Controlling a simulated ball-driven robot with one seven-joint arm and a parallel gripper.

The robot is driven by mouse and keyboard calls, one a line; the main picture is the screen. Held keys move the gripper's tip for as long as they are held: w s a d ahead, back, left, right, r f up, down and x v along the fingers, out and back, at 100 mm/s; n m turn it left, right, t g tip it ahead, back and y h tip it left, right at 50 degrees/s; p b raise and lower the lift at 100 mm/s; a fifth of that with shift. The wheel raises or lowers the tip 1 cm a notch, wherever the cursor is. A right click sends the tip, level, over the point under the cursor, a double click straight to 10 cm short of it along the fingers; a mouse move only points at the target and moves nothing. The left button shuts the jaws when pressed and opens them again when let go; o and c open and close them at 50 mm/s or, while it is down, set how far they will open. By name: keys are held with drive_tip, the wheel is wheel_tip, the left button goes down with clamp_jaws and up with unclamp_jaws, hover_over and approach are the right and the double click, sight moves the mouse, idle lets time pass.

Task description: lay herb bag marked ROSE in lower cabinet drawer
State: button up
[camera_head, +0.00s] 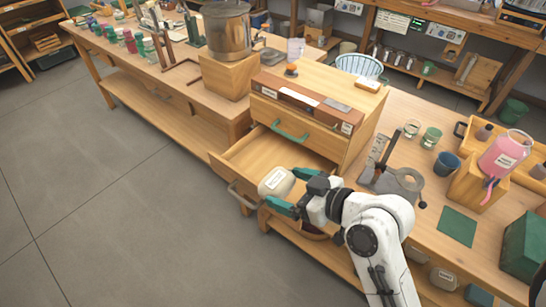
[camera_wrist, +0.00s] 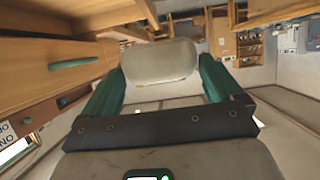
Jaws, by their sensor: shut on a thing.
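My gripper (camera_head: 283,189) has its teal fingers shut on a pale herb bag (camera_head: 275,181). A white label shows on the bag in the head view, but its print is too small to read. The wrist view shows the bag (camera_wrist: 160,62) between the two teal fingers (camera_wrist: 160,90). In the head view the bag appears over the front right part of the pulled-out lower drawer (camera_head: 245,158); its height above the drawer cannot be told. The wooden cabinet (camera_head: 343,125) stands on the bench. Its upper drawer, with a green handle (camera_head: 289,131), looks shut.
A steel pot (camera_head: 228,35) stands on a wooden block left of the cabinet. A metal stand (camera_head: 392,180), jars and a blue cup (camera_head: 446,164) are on the bench to the right. Open grey floor (camera_head: 120,190) lies in front at left.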

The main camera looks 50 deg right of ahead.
drive_tip(key=shift+w+d+f, duration=0.15)
drive_tip(key=shift+w+d, duration=0.05)
drive_tip(key=shift+w, duration=0.1)
drive_tip(key=w+d+f+b, duration=0.1)
drive_tip(key=w+d+f, duration=0.1)
drive_tip(key=d, duration=0.1)
drive_tip(key=w+d+f, duration=0.2)
drive_tip(key=d+f, duration=0.1)
drive_tip(key=d, duration=0.1)
drive_tip(key=w+d+f+b, duration=0.1)
drive_tip(key=w+d+f, duration=0.1)
drive_tip(key=d+f, duration=0.1)
drive_tip(key=shift+w+d+f+b, duration=0.2)
drive_tip(key=shift+d+f+b, duration=0.1)
drive_tip(key=shift+d, duration=0.35)
drive_tip(key=shift+w+d+f, duration=0.15)
drive_tip(key=shift+d+f, duration=0.15)
drive_tip(key=shift+f, duration=1.7)
drive_tip(key=shift+f, duration=0.1)
drive_tip(key=o, duration=0.7)
